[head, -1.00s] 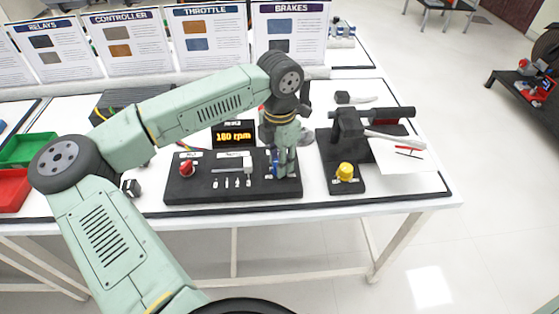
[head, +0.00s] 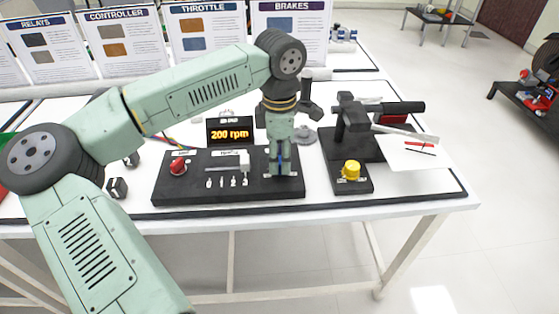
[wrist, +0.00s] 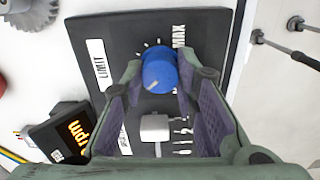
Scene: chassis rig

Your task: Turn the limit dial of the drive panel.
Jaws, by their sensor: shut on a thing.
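The drive panel (head: 216,195) is a black slab on the bench. Its limit dial (wrist: 158,70) is a round blue knob with a pale pointer mark, which points to the lower left in the wrist view. Tick marks and the words LIMIT and MAX are printed around it. My gripper (head: 281,168) points down over the panel's right end and is shut on the dial, one finger on each side. In the head view the fingers hide most of the dial. The display (head: 230,131) behind the panel reads 200 rpm.
The panel also bears a red knob (head: 178,167) at left and a pale slider (head: 244,168) beside the dial. A black stand with a yellow knob (head: 351,170) is to the right. A grey gear (head: 305,135) lies behind. Upright poster boards line the back.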

